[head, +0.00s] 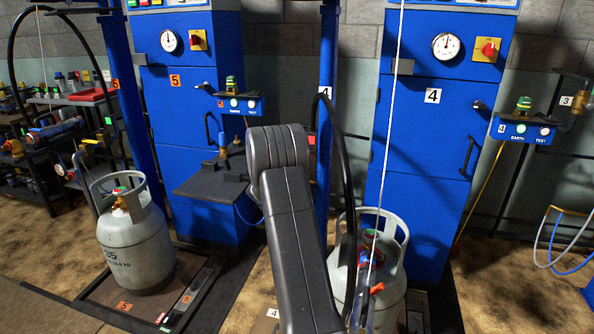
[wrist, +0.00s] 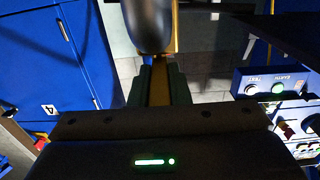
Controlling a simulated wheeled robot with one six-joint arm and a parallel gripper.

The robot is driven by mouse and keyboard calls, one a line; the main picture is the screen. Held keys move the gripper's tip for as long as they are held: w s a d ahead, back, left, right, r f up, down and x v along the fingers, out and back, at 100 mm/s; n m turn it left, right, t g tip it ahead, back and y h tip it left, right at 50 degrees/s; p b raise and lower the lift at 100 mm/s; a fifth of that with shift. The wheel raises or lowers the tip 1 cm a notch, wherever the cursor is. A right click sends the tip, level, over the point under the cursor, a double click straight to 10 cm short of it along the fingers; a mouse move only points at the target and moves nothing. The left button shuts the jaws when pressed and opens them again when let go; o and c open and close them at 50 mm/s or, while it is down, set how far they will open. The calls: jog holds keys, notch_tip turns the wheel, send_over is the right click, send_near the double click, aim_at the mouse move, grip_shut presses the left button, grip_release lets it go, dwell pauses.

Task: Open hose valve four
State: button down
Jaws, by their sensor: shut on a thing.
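In the wrist view my gripper (wrist: 160,88) is shut on a narrow yellow-brown piece (wrist: 159,80), with a small orange tip just above it. A dark grey rounded body (wrist: 149,22) sits beyond it. I cannot tell whether the held piece is part of hose valve four. In the head view my gripper cannot be made out; my arm crosses the middle. A grey gas cylinder (head: 391,300) stands at the number 4 place, partly hidden by my arm. An orange-red lever (head: 377,288) and blue and red fittings show near its top. A black hose (head: 347,165) hangs there.
The blue number 4 cabinet (head: 425,140) stands behind, with a gauge and red switch. An EARTH/TEST box (head: 525,130) is at its right. At left, another grey cylinder (head: 136,250) stands on scale 5 before the number 5 cabinet (head: 190,60). A blue post (head: 327,130) stands behind my arm.

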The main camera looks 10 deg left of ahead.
jog(key=shift+r, duration=0.1)
jog(key=c, duration=1.4)
grip_release()
jog(key=shift+o, duration=0.2)
jog(key=s+p, duration=0.1)
jog(key=s, duration=1.2)
jog(key=shift+s+a, duration=0.35)
jog(key=shift+s, duration=0.05)
jog(key=w, duration=0.9)
jog(key=w+b, duration=0.1)
jog(key=w, duration=0.4)
jog(key=shift+d, duration=0.35)
